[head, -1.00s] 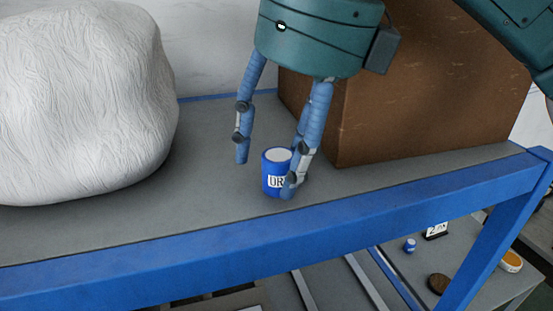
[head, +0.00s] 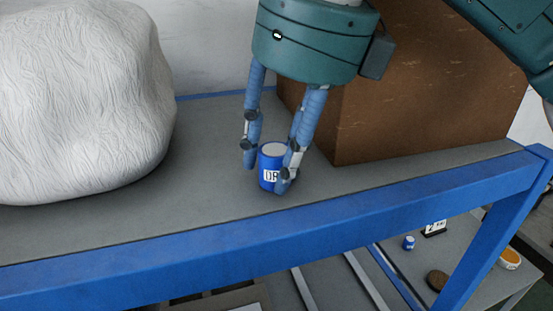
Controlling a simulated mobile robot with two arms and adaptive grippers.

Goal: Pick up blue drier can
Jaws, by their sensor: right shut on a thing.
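The blue drier can (head: 268,178), with a pale lid and a white label reading "DR", stands upright on the grey shelf top (head: 200,205). My right gripper (head: 265,177) comes down from above and is shut on the can, with a finger on its left and fingers on its right. The right fingers hide the can's right side and part of the label. My left gripper is out of the picture.
A large white wrinkled sack (head: 85,100) stands on the left. A brown box (head: 430,95) stands behind on the right. The blue front rail (head: 300,226) edges the shelf. Below right, a lower surface holds a small blue can (head: 408,243) and a brown disc (head: 437,280).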

